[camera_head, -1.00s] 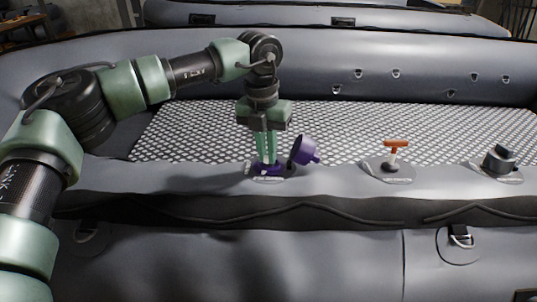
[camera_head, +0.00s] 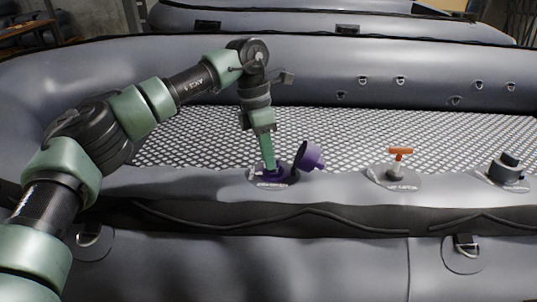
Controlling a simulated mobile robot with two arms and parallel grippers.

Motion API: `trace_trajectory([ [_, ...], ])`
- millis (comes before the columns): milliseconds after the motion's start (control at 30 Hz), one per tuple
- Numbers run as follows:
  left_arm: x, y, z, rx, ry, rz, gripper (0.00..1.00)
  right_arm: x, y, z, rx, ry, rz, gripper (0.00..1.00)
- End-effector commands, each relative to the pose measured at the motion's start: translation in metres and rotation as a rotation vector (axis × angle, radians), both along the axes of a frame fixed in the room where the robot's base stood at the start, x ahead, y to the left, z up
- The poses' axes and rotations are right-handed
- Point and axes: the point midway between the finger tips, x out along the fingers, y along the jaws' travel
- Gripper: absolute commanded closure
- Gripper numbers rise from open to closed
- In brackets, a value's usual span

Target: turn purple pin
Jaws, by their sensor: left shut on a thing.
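The purple valve (camera_head: 283,175) sits on a round grey patch on top of the boat's near tube. Its purple cap (camera_head: 311,156) is flipped open and tilted to the right. My left gripper (camera_head: 268,168) points down into the valve opening, its fingers shut on the purple pin. The pin itself is hidden by the fingers and the valve rim. One finger shows edge-on, covering the other. My right gripper is not in view.
A patterned boat floor (camera_head: 350,135) lies behind. Metal D-rings are on the tubes.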

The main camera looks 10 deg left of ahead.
Motion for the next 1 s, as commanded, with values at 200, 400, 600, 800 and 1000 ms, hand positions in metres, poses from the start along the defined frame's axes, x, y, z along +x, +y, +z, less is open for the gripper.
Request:
trace_trajectory([
  [200,0.0025,0.0011,0.0011,-0.03,-0.007,-0.147,1.0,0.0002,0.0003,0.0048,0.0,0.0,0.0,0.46],
  [400,0.0036,0.0011,0.0006,-0.048,-0.011,-0.239,1.0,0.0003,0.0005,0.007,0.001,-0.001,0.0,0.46],
  [600,0.0041,0.0015,0.0004,-0.056,-0.012,-0.283,1.0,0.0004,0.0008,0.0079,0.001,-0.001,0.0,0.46],
  [800,0.0044,0.0016,0.0002,-0.058,-0.014,-0.296,1.0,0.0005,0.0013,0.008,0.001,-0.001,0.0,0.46],
  [1000,0.0044,0.0015,0.0004,-0.058,-0.015,-0.296,1.0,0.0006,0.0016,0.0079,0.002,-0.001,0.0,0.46],
])
